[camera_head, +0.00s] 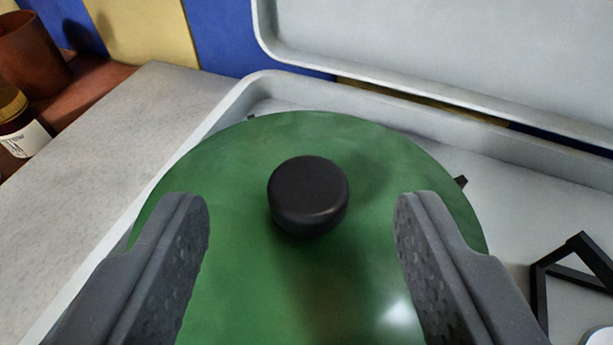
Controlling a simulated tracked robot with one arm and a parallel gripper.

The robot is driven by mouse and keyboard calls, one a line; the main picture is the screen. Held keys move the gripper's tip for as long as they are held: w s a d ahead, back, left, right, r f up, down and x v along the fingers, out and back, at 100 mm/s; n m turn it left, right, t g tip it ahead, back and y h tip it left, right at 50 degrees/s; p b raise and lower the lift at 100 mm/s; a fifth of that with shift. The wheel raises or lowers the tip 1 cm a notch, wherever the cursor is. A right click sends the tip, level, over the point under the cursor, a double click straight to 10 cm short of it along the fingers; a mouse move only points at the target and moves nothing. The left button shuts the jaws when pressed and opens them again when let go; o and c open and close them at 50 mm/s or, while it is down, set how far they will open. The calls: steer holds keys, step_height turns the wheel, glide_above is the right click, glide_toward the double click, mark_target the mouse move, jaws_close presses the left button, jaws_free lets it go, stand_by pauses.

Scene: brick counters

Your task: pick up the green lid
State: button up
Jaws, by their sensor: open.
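The green lid (370,165) is round and glossy, with a black knob (308,194) at its middle. It fills the centre of the view and lies over a white stove top (500,150). My gripper (302,215) is open above the lid, with one grey finger on each side of the knob. The knob stands between and a little beyond the fingertips, with clear gaps on both sides. No contact with the lid can be made out. The near edge of the lid is cut off by the frame, and the fingers cover parts of its sides.
A raised white panel (450,45) stands behind the lid. A black metal grate (575,265) is at the right. A grey counter (130,125) lies left, with a brown jar (20,120) and a rusty-brown pot (30,52) beyond it. Blue and yellow wall is behind.

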mark_target(309, 198)
steer(key=shift+b+x, duration=0.35)
steer(key=shift+x, duration=2.9)
steer(key=shift+d+f, duration=0.1)
steer(key=shift+d, duration=0.05)
jaws_close()
